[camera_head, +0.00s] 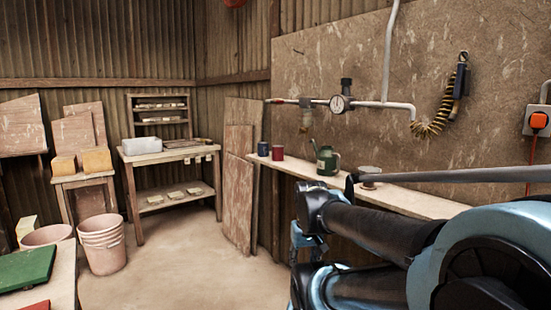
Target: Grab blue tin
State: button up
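The blue tin (263,148) is a small dark-blue cylinder standing upright at the far left end of the wall shelf (420,200). A red tin (277,153) stands just to its right. My arm reaches in from the lower right, below and in front of the shelf. What seems to be my gripper (308,243) is at the arm's far end, nearer to me and lower than the blue tin, well apart from it. Its fingers cannot be made out, and I see nothing held in it.
A green can with a spout (327,161) and a grey metal tin (369,176) also stand on the shelf. Boards (238,185) lean on the wall left of the shelf. A wooden table (170,155) and pink buckets (102,243) stand farther left. The middle floor is clear.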

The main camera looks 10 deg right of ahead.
aim_at(263, 146)
jog(key=u, duration=0.2)
jog(key=i, duration=1.35)
jog(key=u, duration=0.5)
jog(key=i, duration=0.7)
jog(key=u, duration=0.15)
